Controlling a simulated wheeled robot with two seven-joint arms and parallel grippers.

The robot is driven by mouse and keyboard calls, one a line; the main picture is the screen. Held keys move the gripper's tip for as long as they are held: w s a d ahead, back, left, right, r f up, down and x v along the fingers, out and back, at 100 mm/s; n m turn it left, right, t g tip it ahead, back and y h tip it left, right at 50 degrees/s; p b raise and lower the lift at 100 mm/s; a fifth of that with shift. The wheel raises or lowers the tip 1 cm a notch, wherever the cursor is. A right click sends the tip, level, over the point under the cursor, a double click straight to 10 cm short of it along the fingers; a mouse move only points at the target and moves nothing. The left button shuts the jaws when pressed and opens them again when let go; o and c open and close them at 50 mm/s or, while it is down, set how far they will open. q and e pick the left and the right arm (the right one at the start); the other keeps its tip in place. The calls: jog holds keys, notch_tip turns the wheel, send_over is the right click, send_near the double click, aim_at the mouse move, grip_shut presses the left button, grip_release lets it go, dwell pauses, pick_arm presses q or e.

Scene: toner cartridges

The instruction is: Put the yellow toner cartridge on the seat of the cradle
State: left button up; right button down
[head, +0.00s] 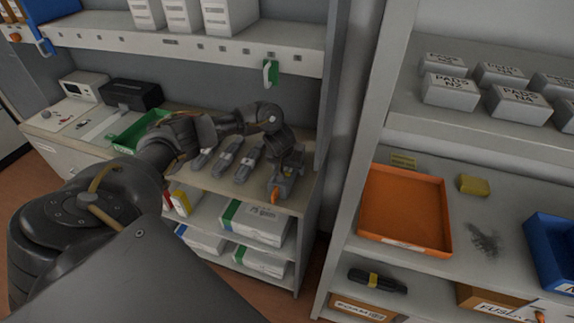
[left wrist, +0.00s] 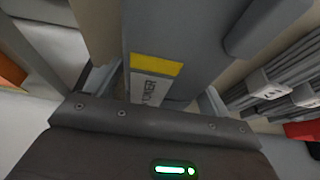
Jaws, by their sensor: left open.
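In the left wrist view, a grey toner cartridge with a yellow and white label (left wrist: 157,67) lies between the fingers of my left gripper (left wrist: 158,98). The fingers stand apart on either side of it; contact cannot be told. In the head view, my left gripper (head: 289,160) is over a grey cradle-like unit with an orange lever (head: 275,196) at the right front of the worktop. The gripper partly hides this unit, and I cannot tell how the cartridge sits on its seat. My right gripper is not in view.
Several grey cartridges (head: 226,160) lie left of the unit on the worktop (head: 225,187). A green tray (head: 127,138) stands farther left. A post (head: 345,130) separates the right rack, with an orange tray (head: 402,215) and a black, yellow-banded cylinder (head: 378,281).

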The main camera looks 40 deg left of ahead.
pick_arm(q)
jog(key=v, duration=0.5)
jog(key=shift+r, duration=0.3)
jog(key=p+v, duration=0.3)
jog(key=v, duration=0.3)
jog(key=shift+s+d+r, duration=0.1)
jog(key=shift+s+r, duration=0.1)
jog(key=shift+r, duration=0.1)
